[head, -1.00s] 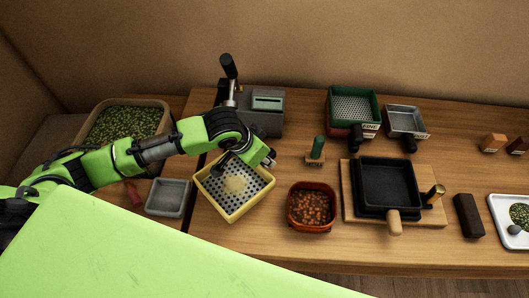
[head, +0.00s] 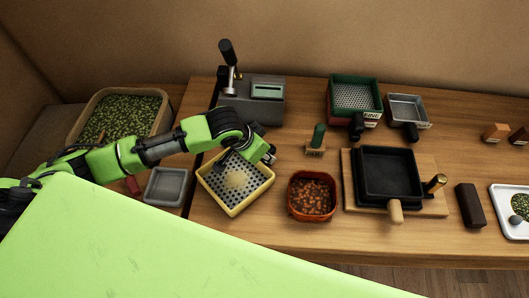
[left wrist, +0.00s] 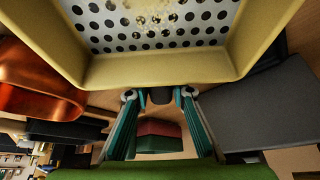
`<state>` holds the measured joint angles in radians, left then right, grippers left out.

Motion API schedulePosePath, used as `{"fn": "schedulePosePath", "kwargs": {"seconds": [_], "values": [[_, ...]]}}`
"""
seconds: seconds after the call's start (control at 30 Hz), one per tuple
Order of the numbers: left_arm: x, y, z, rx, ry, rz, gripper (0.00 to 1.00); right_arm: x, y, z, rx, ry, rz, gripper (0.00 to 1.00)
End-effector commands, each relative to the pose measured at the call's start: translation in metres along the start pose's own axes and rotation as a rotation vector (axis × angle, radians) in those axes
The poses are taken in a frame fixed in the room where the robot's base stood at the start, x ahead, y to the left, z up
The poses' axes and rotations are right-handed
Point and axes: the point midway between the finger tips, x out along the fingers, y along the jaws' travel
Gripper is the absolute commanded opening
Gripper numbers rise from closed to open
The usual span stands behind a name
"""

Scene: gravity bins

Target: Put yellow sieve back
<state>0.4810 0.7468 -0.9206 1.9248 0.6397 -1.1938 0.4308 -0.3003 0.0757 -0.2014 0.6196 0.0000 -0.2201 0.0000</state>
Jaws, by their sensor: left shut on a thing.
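The yellow sieve (head: 209,196) is a square tray with a perforated light floor and a pale heap in its middle. It sits at the table's left part in the head view. In the left wrist view its yellow wall (left wrist: 160,68) fills the top. My left gripper (head: 262,158) is at the sieve's far right side, shut on it. In the left wrist view the fingertips (left wrist: 160,95) close around a small dark part just below the wall. Whether the sieve touches the table is unclear. My right gripper is not in view.
A red bowl of brown bits (head: 292,210) stands close right of the sieve, a grey tray (head: 150,200) left. Behind are a grey machine (head: 240,105), a brush (head: 317,140) and green sieve (head: 337,110). A black pan (head: 387,178) lies on a board further right.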

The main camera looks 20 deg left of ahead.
Motion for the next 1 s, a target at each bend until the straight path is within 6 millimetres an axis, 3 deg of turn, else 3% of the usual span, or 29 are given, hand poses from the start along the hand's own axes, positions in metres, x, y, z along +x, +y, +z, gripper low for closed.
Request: {"fn": "schedulePosePath", "kwargs": {"seconds": [0.63,0.67,0.7,1.0], "values": [[0.0087,0.0003,0.0038,0.0,0.001,0.001,0.0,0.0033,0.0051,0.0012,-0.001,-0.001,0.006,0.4],[0.0082,0.0002,0.0034,0.0,0.002,0.001,0.29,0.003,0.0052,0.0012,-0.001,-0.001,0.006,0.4],[0.0082,0.0002,0.0034,0.0,0.002,0.0,0.39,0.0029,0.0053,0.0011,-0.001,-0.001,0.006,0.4],[0.0087,0.0001,0.0044,0.0,-0.001,0.0,0.41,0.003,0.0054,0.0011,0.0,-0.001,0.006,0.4]]}}
